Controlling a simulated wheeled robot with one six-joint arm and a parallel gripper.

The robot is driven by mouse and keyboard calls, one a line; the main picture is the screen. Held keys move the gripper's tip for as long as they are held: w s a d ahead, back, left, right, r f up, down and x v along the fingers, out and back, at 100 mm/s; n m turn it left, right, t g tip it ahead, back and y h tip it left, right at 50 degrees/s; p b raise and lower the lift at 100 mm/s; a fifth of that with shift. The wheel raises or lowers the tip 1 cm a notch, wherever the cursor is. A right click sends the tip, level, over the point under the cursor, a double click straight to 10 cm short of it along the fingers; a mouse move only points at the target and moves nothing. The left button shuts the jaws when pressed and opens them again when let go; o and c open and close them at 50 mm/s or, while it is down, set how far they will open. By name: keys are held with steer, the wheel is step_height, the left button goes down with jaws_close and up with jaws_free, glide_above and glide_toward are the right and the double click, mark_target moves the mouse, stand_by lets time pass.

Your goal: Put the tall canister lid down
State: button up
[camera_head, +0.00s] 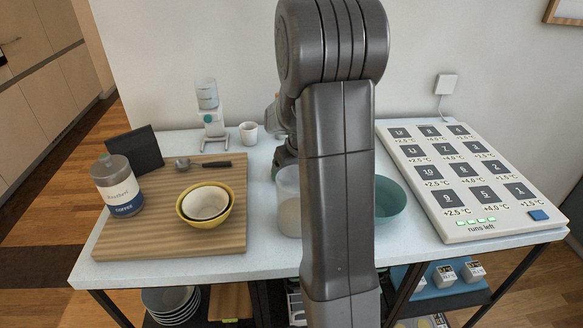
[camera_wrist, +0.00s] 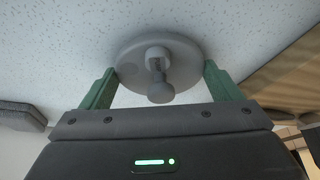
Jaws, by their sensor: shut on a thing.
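The canister lid is a grey round disc (camera_wrist: 128,60) with a knob in its middle, seen in the wrist view. My gripper (camera_wrist: 160,72) has its two green fingers on opposite sides of the lid's rim and is shut on it. A pale speckled surface lies behind the lid; I cannot tell whether the lid touches it. In the head view my arm hides the lid and most of the gripper. A pale translucent canister (camera_head: 288,203) stands on the table, partly hidden by my arm.
On the white table (camera_head: 255,258), a wooden board (camera_head: 165,238) at left holds nested bowls (camera_head: 190,206), a coffee jar (camera_head: 118,190) and a scoop (camera_head: 205,164). A white cup (camera_head: 248,134) stands behind. A green bowl (camera_head: 390,198) and large panel (camera_head: 470,215) are at right.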

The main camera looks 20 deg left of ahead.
steer(key=o, duration=0.9)
steer(key=shift+f, duration=0.1)
steer(key=shift+c, duration=0.2)
steer(key=shift+d+r, duration=0.1)
steer(key=shift+r, duration=0.3)
steer(key=v, duration=1.1)
steer(key=shift+d+r, duration=0.15)
steer(key=shift+r, duration=0.1)
steer(key=shift+s+f, duration=0.15)
steer(key=x, duration=1.1)
steer(key=shift+w+a+f, duration=0.1)
steer(key=shift+w+a, duration=0.1)
steer(key=shift+a, duration=0.1)
steer(key=shift+r, duration=0.9)
